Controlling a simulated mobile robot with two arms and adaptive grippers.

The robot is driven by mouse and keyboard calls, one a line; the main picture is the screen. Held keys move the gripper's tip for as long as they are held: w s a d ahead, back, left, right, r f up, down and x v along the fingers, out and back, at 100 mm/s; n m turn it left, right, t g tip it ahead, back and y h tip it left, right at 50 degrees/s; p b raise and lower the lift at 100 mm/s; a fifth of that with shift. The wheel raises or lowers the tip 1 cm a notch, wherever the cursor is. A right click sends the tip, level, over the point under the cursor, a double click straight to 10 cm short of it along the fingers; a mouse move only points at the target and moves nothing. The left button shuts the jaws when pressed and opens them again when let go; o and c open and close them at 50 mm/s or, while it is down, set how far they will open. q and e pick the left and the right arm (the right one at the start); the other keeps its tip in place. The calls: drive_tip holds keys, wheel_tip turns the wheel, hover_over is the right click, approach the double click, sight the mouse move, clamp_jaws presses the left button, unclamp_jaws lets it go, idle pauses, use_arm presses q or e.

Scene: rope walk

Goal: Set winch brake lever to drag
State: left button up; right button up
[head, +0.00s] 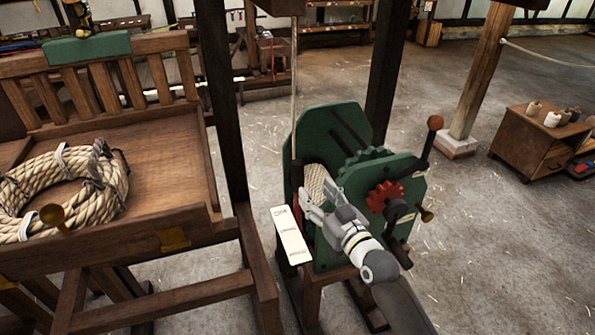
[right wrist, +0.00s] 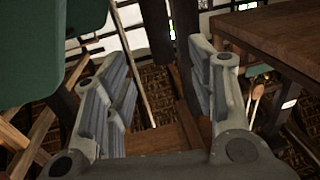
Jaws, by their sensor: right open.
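The winch has green side plates (head: 330,125), a red gear (head: 384,196) and a rope-wound drum (head: 318,182). A dark lever with an orange ball knob (head: 435,122) stands up at its right side; I cannot tell for sure that it is the brake lever. A white marked plate (head: 291,236) sits at the winch's front left. My right gripper (head: 327,200) is open in front of the drum, just right of the plate, and hides part of the winch. In the right wrist view its fingers (right wrist: 162,85) are apart with nothing between them. My left gripper is not in view.
A wooden bench (head: 150,150) with a rope coil (head: 65,190) stands at the left. A dark post (head: 222,100) rises between bench and winch. A taut rope (head: 294,80) runs up from the winch.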

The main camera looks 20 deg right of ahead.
sight(301, 175)
drive_tip(key=w, duration=0.3)
drive_tip(key=w+a+p, duration=0.1)
drive_tip(key=w, duration=0.3)
drive_tip(key=w+a+p, duration=0.1)
drive_tip(key=w, duration=0.2)
drive_tip(key=shift+w, duration=0.2)
clamp_jaws()
